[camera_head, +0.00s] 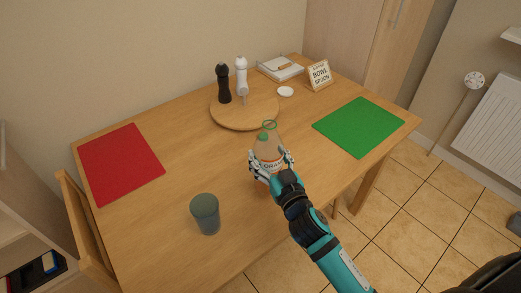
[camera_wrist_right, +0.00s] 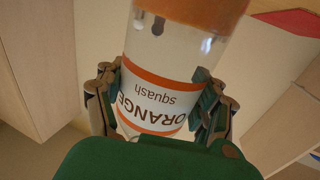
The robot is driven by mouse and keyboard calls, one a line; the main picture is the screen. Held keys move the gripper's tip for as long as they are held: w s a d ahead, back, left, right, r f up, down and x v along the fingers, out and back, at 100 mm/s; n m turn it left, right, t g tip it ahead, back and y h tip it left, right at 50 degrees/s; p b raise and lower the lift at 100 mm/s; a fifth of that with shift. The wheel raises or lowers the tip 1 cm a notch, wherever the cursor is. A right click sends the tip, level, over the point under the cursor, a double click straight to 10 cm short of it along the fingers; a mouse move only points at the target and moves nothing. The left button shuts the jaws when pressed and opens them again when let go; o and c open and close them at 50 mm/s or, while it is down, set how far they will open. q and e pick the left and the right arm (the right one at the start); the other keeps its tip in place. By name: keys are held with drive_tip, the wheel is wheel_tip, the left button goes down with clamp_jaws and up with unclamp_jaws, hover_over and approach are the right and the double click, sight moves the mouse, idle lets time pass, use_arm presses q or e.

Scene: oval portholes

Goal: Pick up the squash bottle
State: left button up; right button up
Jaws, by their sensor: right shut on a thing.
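The squash bottle (camera_head: 268,148) is clear, with a white and orange label reading "ORANGE squash" and a green cap, and stands near the middle of the wooden table in the head view. My right gripper (camera_head: 271,167) has its fingers on both sides of it and is shut on it. In the right wrist view the bottle (camera_wrist_right: 160,85) fills the middle, with the fingers of my right gripper (camera_wrist_right: 158,100) at the label's sides. I cannot tell whether its base touches the table. My left gripper is not in view.
Behind the bottle is a round wooden board (camera_head: 245,118) with a black mill (camera_head: 224,83) and a white mill (camera_head: 241,75). A grey cup (camera_head: 205,214) stands front left. A red mat (camera_head: 120,163) and a green mat (camera_head: 358,127) lie left and right. A sign (camera_head: 319,75) stands at the back.

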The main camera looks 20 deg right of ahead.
drive_tip(key=s+d+r+b, duration=0.1)
drive_tip(key=s+d, duration=0.2)
drive_tip(key=s, duration=0.6)
drive_tip(key=shift+s, duration=0.35)
idle(0.7)
